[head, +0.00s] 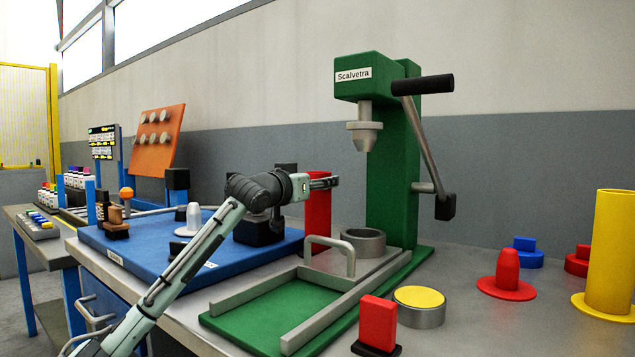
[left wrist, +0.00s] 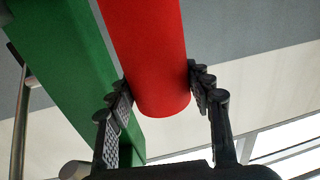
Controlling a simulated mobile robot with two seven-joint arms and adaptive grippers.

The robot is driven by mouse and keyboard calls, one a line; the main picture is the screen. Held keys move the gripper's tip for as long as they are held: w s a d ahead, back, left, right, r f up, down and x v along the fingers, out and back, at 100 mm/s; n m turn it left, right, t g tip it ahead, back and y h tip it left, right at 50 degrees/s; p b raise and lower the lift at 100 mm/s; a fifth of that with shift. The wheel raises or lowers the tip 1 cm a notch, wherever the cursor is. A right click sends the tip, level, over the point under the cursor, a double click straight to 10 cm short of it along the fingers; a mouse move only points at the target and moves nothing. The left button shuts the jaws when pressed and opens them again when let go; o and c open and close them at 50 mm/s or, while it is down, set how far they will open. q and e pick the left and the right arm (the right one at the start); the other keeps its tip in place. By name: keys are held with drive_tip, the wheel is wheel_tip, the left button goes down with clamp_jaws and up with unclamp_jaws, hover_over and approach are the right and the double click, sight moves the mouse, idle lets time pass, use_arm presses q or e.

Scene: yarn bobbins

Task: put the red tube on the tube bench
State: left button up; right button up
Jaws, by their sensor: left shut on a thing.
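My left gripper (head: 323,183) is shut on the red tube (head: 318,213), just left of the green press. In the left wrist view the red tube (left wrist: 150,55) lies between the two fingers (left wrist: 160,88), its near end showing. Whether the tube's lower end touches anything is unclear in the head view. At the right of the metal bench (head: 470,325), a red peg (head: 507,268) stands bare on a red round base. A yellow tube (head: 610,250) stands upright on a yellow base beside it. My right gripper is not in view.
The green press (head: 395,170), marked Scalvetra, has a lever. Before it lie a green tray with rails (head: 262,312), a grey ring (head: 363,241), a red block (head: 378,322) and a yellow-topped disc (head: 419,298). A blue board (head: 160,255) lies left; blue and red pieces stand right.

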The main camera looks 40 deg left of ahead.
use_arm(q)
drive_tip(key=shift+f, duration=0.25)
drive_tip(key=o, duration=1.3)
drive_tip(key=shift+o, duration=0.2)
drive_tip(key=v, duration=1.2)
